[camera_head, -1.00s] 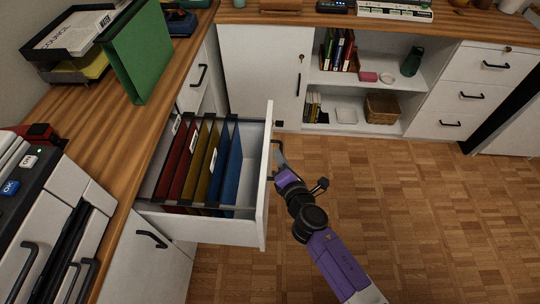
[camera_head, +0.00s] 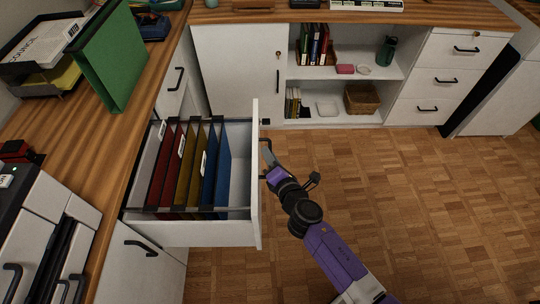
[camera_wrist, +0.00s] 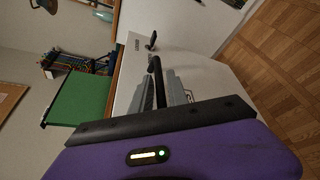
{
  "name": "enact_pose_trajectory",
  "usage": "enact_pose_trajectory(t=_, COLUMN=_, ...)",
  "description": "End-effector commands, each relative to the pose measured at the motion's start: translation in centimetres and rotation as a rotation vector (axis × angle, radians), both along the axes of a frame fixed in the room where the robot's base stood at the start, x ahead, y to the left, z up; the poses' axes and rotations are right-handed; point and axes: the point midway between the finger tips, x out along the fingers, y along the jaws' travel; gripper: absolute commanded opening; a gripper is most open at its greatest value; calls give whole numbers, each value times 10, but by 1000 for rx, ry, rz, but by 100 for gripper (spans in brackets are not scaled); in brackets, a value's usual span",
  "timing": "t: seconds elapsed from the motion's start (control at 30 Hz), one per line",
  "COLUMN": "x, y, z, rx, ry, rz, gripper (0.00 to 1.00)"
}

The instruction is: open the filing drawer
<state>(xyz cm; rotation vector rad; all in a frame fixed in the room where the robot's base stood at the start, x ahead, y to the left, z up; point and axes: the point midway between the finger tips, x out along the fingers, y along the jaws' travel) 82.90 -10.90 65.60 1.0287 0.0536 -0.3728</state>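The filing drawer (camera_head: 190,233) is pulled far out of the left-hand desk cabinet, showing red, yellow and blue hanging folders inside. Its white front (camera_head: 255,185) faces right, and its black handle (camera_head: 262,172) is partly covered by my gripper. My gripper (camera_head: 267,150) is at this handle, on the outer side of the drawer front. In the wrist view, the grey fingers (camera_wrist: 163,92) lie on both sides of the black handle bar (camera_wrist: 154,68) and appear closed on it. The exact contact between the fingertips and the bar is hard to see.
The wooden desktop (camera_head: 125,150) carries a green folder (camera_head: 112,60) and paper trays. A cabinet with shelves (camera_head: 345,75) and closed drawers (camera_head: 440,80) stands along the back. The parquet floor (camera_head: 430,210) right of the drawer is clear.

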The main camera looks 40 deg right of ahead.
Motion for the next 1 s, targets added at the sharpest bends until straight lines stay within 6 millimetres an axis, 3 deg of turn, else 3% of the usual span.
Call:
enact_pose_trajectory(t=0.17, x=-6, y=1, z=1, rx=0, ry=1, rz=-1, gripper=20)
enact_pose_trajectory(t=0.63, x=-67, y=20, z=14, rx=0, ry=1, rz=0, gripper=20)
enact_pose_trajectory(t=1.0, x=-73, y=22, z=17, rx=0, ry=0, rz=0, gripper=20)
